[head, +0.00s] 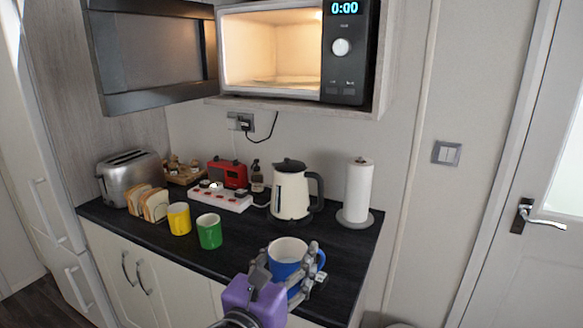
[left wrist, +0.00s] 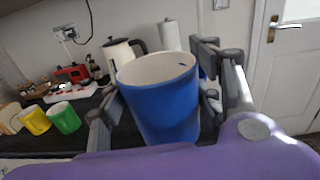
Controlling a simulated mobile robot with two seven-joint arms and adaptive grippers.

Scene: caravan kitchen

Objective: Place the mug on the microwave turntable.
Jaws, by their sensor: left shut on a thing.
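A blue mug (head: 287,252) with a white inside is at the front right of the dark counter in the head view. My left gripper (head: 290,270) is shut on it, one finger on each side; the mug also fills the middle of the left wrist view (left wrist: 162,105). It is upright; I cannot tell whether its base touches the counter. The microwave (head: 349,75) is above the counter with its door (head: 155,60) swung open to the left. Its inside is lit, and the turntable (head: 275,82) shows only as a thin edge-on strip. My right gripper is not in view.
A green mug (head: 209,231) and a yellow mug (head: 179,218) stand left of the blue one. Behind are a kettle (head: 290,193), a paper towel roll (head: 358,188), a power strip (head: 220,197), a red radio (head: 228,173), a toast rack (head: 148,203) and a toaster (head: 130,174).

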